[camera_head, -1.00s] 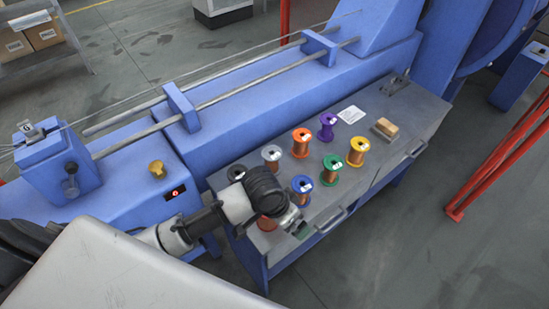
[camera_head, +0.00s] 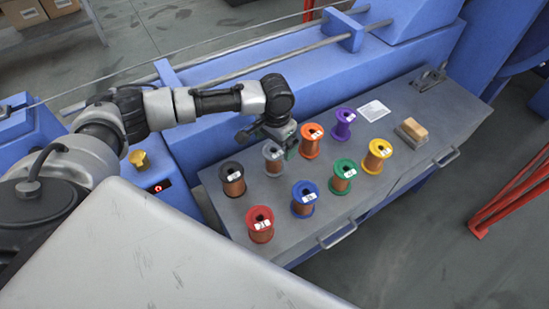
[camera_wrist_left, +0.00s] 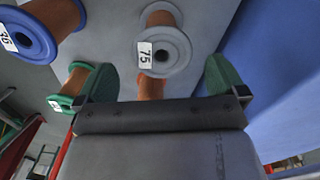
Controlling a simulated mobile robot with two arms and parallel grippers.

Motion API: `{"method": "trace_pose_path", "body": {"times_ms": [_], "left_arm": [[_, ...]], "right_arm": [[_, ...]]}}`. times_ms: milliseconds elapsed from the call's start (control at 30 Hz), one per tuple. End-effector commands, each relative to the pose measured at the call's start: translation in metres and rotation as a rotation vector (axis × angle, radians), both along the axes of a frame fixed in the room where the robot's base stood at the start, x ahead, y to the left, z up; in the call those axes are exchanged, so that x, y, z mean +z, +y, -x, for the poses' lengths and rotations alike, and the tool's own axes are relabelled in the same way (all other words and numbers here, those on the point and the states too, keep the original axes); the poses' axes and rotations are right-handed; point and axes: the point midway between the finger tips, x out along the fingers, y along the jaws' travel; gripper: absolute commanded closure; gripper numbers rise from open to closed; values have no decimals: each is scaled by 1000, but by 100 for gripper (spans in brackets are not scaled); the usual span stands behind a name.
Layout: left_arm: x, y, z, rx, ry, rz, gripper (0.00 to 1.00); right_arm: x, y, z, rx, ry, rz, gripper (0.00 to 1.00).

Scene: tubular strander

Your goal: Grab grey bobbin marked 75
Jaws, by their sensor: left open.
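The grey bobbin (camera_head: 273,156) stands on the grey bench top in the head view, in the back row between a black and an orange bobbin. In the left wrist view the grey bobbin (camera_wrist_left: 178,50) shows its flange with a white label reading 75. My left gripper (camera_head: 268,142) is open and empty, close by the grey bobbin, partly over it in the head view. In the left wrist view my left gripper (camera_wrist_left: 161,76) has its green-padded fingers spread wide, with the bobbin ahead between them. I cannot tell whether they touch. My right gripper is not in view.
Nearby stand the orange bobbin (camera_head: 311,140), black bobbin (camera_head: 232,178), blue bobbin (camera_head: 303,198), green bobbin (camera_head: 342,176), red bobbin (camera_head: 261,224), purple bobbin (camera_head: 343,124) and yellow bobbin (camera_head: 376,154). The blue machine (camera_head: 240,80) rises behind the bench.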

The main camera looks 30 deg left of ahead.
Motion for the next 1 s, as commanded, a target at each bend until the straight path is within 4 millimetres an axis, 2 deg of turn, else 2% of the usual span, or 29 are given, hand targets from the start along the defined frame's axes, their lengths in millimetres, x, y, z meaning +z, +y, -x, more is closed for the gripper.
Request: {"method": "trace_pose_path", "body": {"times_ms": [267,500,633,833,1000], "left_arm": [[-25,1,1,-1,1,0,0],[-60,3,2,-1,0,-1,0],[-67,3,2,-2,-2,1,0],[-67,3,2,-2,-2,1,0],[-67,3,2,-2,-2,1,26]], "right_arm": [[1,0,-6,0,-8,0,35],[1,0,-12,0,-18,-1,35],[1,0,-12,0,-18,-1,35],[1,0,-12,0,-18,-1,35],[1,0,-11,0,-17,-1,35]]}}
